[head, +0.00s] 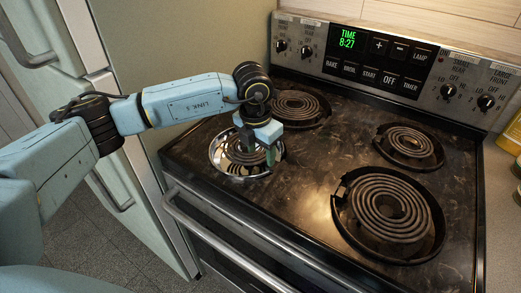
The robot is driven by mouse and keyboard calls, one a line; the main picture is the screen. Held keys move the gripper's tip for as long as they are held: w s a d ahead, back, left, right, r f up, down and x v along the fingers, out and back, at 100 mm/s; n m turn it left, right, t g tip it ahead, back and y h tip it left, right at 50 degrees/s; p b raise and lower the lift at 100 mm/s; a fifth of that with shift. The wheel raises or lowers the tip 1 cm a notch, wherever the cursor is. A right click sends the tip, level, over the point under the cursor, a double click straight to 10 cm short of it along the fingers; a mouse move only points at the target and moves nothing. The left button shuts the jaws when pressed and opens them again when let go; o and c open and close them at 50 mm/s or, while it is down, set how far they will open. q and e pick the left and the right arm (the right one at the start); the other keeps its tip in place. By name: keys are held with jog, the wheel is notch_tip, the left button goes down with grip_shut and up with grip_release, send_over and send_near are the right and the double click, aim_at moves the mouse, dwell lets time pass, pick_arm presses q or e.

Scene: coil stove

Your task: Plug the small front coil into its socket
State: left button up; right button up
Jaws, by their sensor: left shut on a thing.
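The small front coil (236,151) is at the shiny chrome drip pan (221,168) in the front left of the stove. It looks roughly level, at or just above the pan. My left gripper (271,156) points down at the coil's right side and is shut on it. The gripper and wrist hide part of the coil and the pan's right side. The socket and the coil's prongs cannot be made out. My right gripper is not in view.
A large coil (389,208) sits in a dark pan at front right. Two more coils, back left (295,106) and back right (408,144), lie behind. The control panel (390,62) rises at the back. The oven handle (220,240) runs along the front, and a fridge (180,60) stands left.

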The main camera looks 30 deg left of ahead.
pick_arm(q)
jog(key=o, duration=1.2)
jog(key=shift+r, duration=0.1)
jog(key=shift+r+p, duration=1.3)
jog(key=shift+r, duration=0.65)
jog(key=shift+r+p, duration=1.25)
jog(key=shift+r, duration=0.75)
jog(key=shift+f, duration=0.1)
